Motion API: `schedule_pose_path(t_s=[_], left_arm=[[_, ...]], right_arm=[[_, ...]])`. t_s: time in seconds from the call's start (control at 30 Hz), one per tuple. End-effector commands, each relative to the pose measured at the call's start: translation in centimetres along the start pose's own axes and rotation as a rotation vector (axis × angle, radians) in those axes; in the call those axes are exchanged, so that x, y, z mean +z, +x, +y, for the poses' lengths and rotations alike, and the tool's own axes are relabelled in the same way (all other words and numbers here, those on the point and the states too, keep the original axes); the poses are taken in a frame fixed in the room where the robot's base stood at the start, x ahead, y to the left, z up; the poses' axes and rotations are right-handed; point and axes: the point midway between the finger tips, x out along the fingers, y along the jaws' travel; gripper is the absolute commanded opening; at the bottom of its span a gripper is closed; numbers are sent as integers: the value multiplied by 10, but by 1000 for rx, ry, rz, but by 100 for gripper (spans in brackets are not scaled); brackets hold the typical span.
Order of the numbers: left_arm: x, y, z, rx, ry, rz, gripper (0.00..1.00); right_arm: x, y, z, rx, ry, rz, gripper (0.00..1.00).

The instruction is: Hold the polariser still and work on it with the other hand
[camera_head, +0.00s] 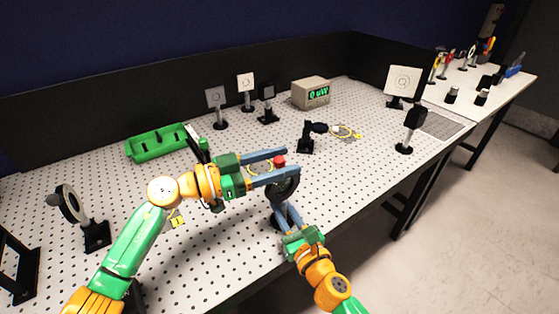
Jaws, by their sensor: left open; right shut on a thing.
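The polariser (289,187) is a dark round mount with a red knob (279,161) at its top. It stands near the front edge of the perforated table. My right gripper (283,206) comes up from below and is shut on the lower part of the polariser; its fingers hide part of that mount. My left gripper (290,163) reaches in from the left. Its two blue fingers are open, one behind and one in front of the red knob. I cannot tell whether either finger touches it.
A green tray (150,147) is at the back left. A meter box (311,92) and several mounted optics stand behind. A black mount with a yellow cable (347,131) is to the right. A round optic (72,203) stands left. The table's front edge is close to my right arm.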

Motion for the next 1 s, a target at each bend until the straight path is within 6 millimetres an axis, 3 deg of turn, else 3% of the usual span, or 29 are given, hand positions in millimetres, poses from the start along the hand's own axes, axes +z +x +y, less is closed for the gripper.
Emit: schedule_pose_path(t_s=[0.2, 0.43, 1.0], left_arm=[[0, 0, 0, 0, 1, 0, 60], [0, 0, 0, 0, 2, 0, 0], [0, 0, 0, -1, 2, 0, 0]], right_arm=[[0, 0, 0, -1, 0, 1, 0], [0, 0, 0, -1, 0, 1, 0], [0, 0, 0, -1, 0, 1, 0]])
